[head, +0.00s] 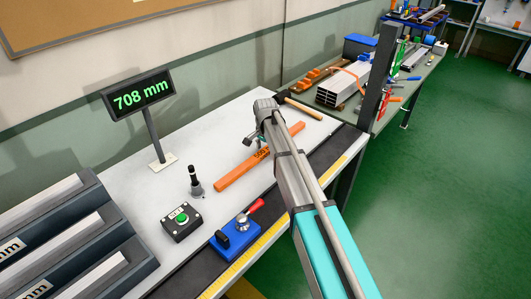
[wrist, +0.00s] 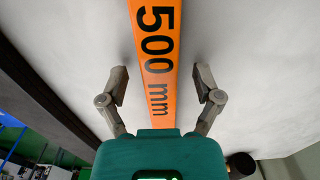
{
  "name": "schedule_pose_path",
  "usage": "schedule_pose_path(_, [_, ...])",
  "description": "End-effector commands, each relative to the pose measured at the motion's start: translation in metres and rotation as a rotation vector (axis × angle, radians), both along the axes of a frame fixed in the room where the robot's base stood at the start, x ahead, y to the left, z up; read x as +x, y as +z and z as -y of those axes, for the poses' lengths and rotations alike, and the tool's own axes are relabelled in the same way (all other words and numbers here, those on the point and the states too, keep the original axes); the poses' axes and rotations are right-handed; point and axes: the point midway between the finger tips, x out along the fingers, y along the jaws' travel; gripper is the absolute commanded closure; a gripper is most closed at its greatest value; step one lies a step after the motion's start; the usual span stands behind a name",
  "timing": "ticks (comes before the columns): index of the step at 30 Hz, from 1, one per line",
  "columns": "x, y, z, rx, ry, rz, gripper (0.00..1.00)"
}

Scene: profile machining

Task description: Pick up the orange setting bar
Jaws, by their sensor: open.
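The orange setting bar (head: 240,172) lies flat on the white bench top, set diagonally in the head view. In the wrist view the bar (wrist: 157,60) is marked "500 mm" and runs lengthwise between the open fingers. My gripper (wrist: 160,85) is open and empty, with one finger on each side of the bar and a gap on both sides. I cannot tell how far above the bar the fingertips are. In the head view my arm hides part of the bar's far end and most of my gripper (head: 252,138).
A display reading 708 mm (head: 138,95) stands behind the bar. A black-handled post (head: 195,180), a green button box (head: 181,221) and a blue clamp with red lever (head: 238,232) stand nearer. A hammer (head: 298,106) lies beyond. Grey racks (head: 75,235) fill the left.

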Motion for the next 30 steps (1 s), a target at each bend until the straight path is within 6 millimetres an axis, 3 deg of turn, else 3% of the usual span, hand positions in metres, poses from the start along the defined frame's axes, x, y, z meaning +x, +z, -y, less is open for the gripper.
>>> schedule_pose_path(5, [0.0001, 0.0, 0.0, 0.0, 0.0, 0.0, 0.19])
schedule_pose_path(18, [0.0001, -0.0001, 0.0001, 0.0, 0.0, 0.0, 1.0])
schedule_pose_path(30, [0.0006, 0.0007, 0.0007, 0.0, -0.002, 0.0, 1.0])
